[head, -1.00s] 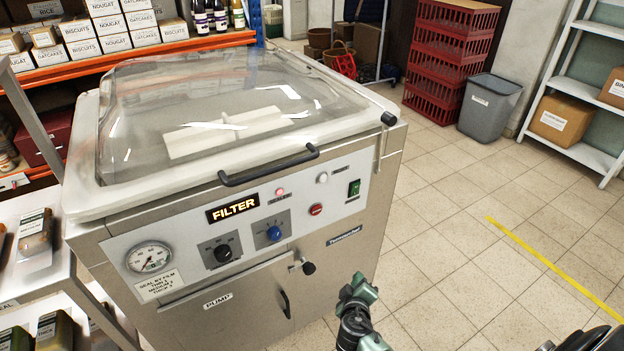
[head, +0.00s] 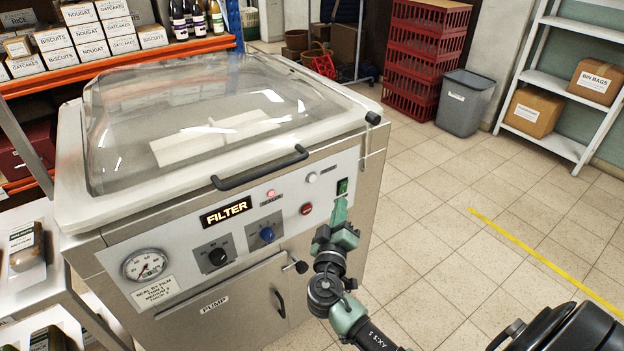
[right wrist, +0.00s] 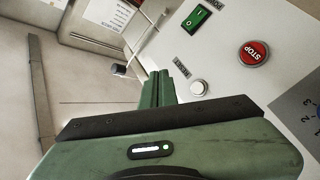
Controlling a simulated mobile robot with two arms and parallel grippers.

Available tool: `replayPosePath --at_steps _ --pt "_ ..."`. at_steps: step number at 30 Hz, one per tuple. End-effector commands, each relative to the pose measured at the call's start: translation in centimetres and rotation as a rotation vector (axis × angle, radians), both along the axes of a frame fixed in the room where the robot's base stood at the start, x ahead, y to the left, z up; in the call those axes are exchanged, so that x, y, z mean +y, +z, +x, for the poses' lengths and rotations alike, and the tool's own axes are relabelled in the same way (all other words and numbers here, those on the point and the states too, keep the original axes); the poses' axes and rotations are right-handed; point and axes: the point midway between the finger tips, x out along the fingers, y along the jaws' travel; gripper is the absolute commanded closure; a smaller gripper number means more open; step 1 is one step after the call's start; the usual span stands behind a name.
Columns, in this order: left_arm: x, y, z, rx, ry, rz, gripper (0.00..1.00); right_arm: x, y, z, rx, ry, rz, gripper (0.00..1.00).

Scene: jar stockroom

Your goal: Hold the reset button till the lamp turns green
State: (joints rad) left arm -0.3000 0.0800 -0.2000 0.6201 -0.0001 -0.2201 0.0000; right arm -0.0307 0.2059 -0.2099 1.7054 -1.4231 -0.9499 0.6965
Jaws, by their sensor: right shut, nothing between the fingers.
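My left gripper is out of view.
A red stop button (head: 307,208), blue knob (head: 267,234) and black knob (head: 217,257) sit on the same panel. The lid handle (head: 260,168) juts out above. A latch knob (head: 301,267) sticks out below. The floor to the right is clear.

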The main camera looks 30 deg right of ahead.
Motion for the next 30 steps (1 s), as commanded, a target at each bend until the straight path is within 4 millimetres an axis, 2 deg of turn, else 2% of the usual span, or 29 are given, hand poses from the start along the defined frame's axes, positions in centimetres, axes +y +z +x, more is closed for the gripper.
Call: replayPosePath --at_steps 8,18,21,30 --pt "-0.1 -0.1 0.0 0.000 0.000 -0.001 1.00 0.1 -0.1 1.4 0.000 0.000 0.000 1.00" --pt "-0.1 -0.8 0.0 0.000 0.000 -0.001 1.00 0.5 -0.1 6.1 0.001 0.001 0.001 1.00" --pt "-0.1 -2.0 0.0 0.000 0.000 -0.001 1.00 0.6 -0.5 7.2 0.001 0.001 0.002 1.00" --pt "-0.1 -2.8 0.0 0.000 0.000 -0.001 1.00 0.7 -0.2 8.8 0.002 0.000 0.001 1.00"
